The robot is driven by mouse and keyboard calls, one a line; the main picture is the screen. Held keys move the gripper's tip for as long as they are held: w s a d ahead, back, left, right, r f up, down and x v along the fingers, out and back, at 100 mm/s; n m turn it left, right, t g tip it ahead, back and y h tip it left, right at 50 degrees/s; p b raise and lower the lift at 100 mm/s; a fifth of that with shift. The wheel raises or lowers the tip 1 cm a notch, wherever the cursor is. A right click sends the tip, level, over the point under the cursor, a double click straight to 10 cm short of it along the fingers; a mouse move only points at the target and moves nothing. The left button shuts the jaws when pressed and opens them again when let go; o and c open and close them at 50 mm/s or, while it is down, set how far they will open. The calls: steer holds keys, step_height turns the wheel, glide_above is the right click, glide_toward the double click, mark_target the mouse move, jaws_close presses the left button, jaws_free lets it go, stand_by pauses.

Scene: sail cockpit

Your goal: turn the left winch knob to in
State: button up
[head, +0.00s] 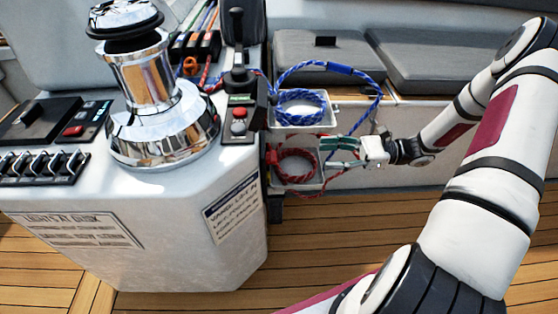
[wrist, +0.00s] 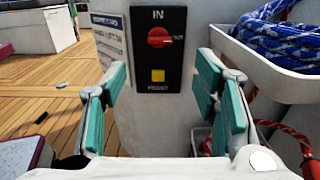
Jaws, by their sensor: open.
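A red knob (wrist: 159,38) sits on a black panel (wrist: 145,62) in the wrist view, with "IN" above it and what reads as "OUT" at its right. Its pale mark appears to point right, toward "OUT". In the head view my gripper (head: 338,150) is beside the console's right side, near the rope bins; the knob is hidden there. A chrome winch (head: 160,125) stands on the console.
A white bin (wrist: 265,70) with blue rope (wrist: 285,40) lies close to the right finger. Red rope (head: 290,165) is in a lower bin. The console (head: 180,225) carries a lever (head: 238,50) and switches (head: 45,165). Grey cushions (head: 330,60) lie behind. Wooden floor (wrist: 45,85) is mostly open.

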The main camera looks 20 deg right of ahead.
mark_target(271, 157)
steer(key=b+x, duration=0.3)
steer(key=x, duration=1)
steer(key=shift+a+b, duration=0.3)
steer(key=shift+b, duration=0.1)
steer(key=shift+w, duration=0.1)
steer(key=shift+c, duration=0.6)
steer(key=c, duration=1)
